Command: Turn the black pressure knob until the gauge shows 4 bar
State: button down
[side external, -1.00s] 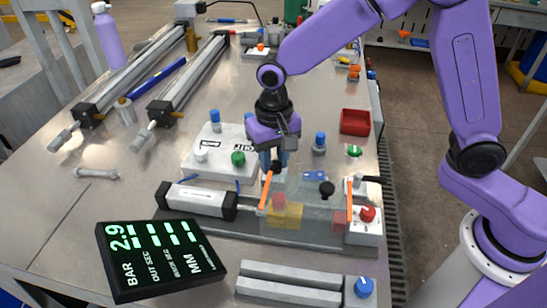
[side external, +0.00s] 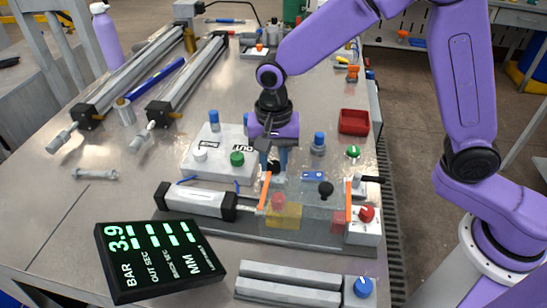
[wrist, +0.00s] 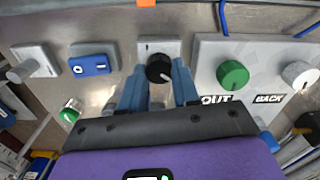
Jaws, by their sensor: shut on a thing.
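The black pressure knob (wrist: 159,69) sits between the two blue fingers of my gripper (wrist: 158,88) in the wrist view, with its white pointer mark tilted toward the lower right. In the side external view my gripper (side external: 273,164) reaches down over the knob (side external: 274,165), which the fingers partly hide. The jaws are shut on the knob. The black display (side external: 160,258) at the front left reads 3.9 beside BAR in green digits. The other rows show dashes.
A white panel (side external: 221,171) with a green knob (side external: 237,158) and a white knob lies left of my gripper. A cylinder (side external: 195,199) with a clear-guarded track lies in front. A red tray (side external: 353,121) and a blue-capped post (side external: 319,143) stand to the right.

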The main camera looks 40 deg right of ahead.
aim_at(274, 163)
jog(key=shift+w+r, duration=0.1)
jog(key=c, duration=0.8)
grip_release()
notch_tip(274, 163, up, 17)
jog(key=shift+r, duration=0.15)
jog(key=s+d+f+n, duration=0.3)
jog(key=s+d+n, duration=0.3)
jog(key=s, duration=0.2)
jog(key=s+d+f+n, duration=0.4)
jog(key=s+d+n, duration=0.2)
jog(key=s+n, duration=0.1)
jog(key=s+d+f+n, duration=0.4)
jog(key=s+d+n, duration=0.2)
jog(key=s, duration=0.3)
jog(key=shift+d+f+n, duration=0.25)
jog(key=shift+d+n, duration=0.15)
jog(key=shift+d, duration=0.05)
dwell(1.0)
